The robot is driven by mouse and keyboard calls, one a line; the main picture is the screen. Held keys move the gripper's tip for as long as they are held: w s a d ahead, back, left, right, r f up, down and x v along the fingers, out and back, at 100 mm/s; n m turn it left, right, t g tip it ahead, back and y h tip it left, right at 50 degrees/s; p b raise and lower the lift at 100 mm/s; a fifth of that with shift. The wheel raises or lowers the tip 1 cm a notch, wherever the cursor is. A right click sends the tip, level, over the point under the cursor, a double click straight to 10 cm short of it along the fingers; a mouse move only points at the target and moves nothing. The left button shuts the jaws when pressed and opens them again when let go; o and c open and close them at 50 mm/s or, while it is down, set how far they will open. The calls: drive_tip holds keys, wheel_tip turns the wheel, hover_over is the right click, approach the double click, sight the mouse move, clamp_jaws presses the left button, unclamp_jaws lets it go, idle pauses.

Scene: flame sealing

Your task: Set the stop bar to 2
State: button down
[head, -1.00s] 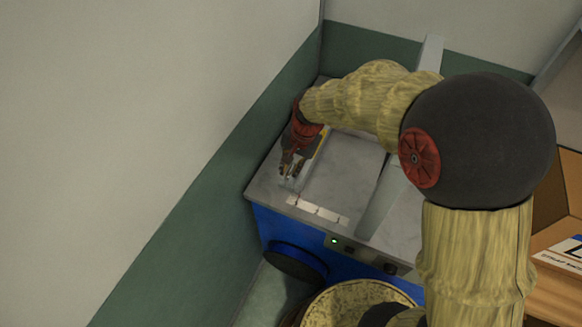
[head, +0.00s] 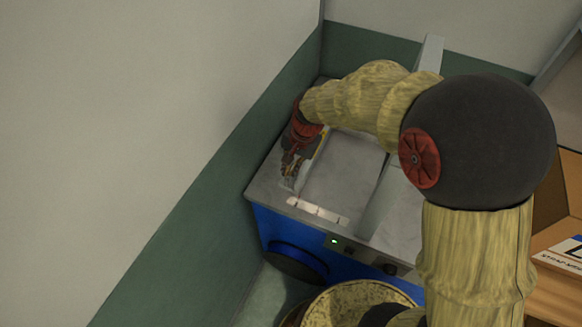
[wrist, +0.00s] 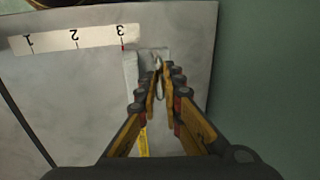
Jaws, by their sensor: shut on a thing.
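The stop bar (wrist: 130,72) is a pale grey piece on the machine's grey top. In the wrist view its end lies by the 3 mark of the white scale strip (wrist: 75,38), whose figures 1, 2 and 3 read upside down; a thin red line shows near the 3. My gripper (wrist: 158,72) is shut on the stop bar, at a small upright part between its fingertips. In the head view my gripper (head: 287,176) is at the left of the machine top, beside the scale strip (head: 318,209). My fingers and wrist hide much of the bar.
The blue machine (head: 284,231) has a grey top and a lit green light (head: 335,241) on its front. A long grey arm (head: 378,195) crosses the top to the right. A green-and-white wall stands close at the left. An open cardboard box (head: 558,205) is at far right.

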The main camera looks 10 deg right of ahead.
drive_tip(key=s+d, duration=0.1)
drive_tip(key=d, duration=0.1)
drive_tip(key=s+d+p, duration=0.1)
drive_tip(key=d, duration=0.1)
drive_tip(key=s+d, duration=0.2)
drive_tip(key=shift+w+a, duration=0.1)
drive_tip(key=c, duration=2.2)
unclamp_jaws()
wheel_tip(320, 180, up, 12)
drive_tip(key=s+d, duration=0.1)
drive_tip(key=d, duration=0.1)
drive_tip(key=shift+s, duration=0.15)
drive_tip(key=shift+s+f, duration=0.1)
drive_tip(key=shift+f, duration=0.1)
